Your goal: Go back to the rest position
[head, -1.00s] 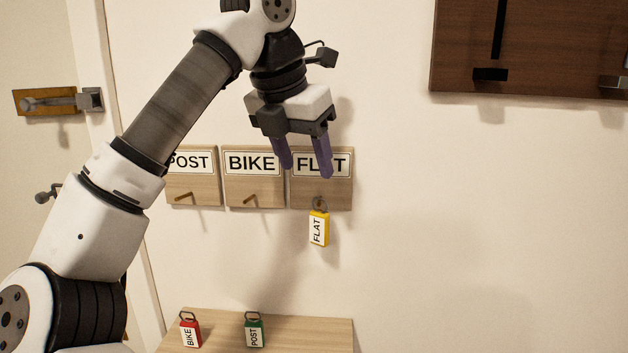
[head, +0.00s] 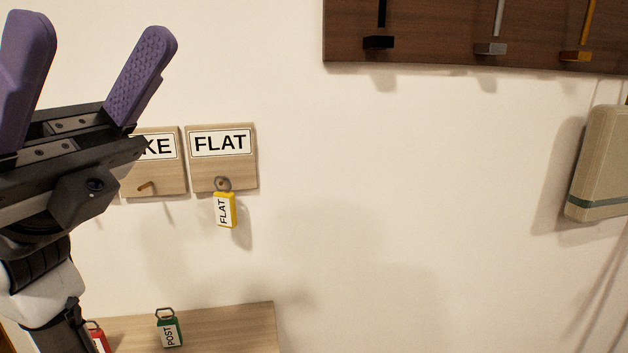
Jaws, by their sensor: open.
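My gripper (head: 85,85) is at the left of the head view, close to the camera. Its two purple fingers point up and stand apart, with nothing between them. The yellow FLAT key tag (head: 225,210) hangs by its ring from the peg on the FLAT board (head: 236,172), to the right of my gripper and apart from it. The green POST tag (head: 170,331) and the red BIKE tag (head: 99,340) are on the wooden shelf (head: 235,325) below. My arm partly hides the red tag.
The BIKE board (head: 168,178) has an empty peg and is partly hidden by my gripper. A dark wooden rack (head: 440,40) hangs at the upper right. A beige box (head: 602,165) is on the wall at the far right. The wall between is bare.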

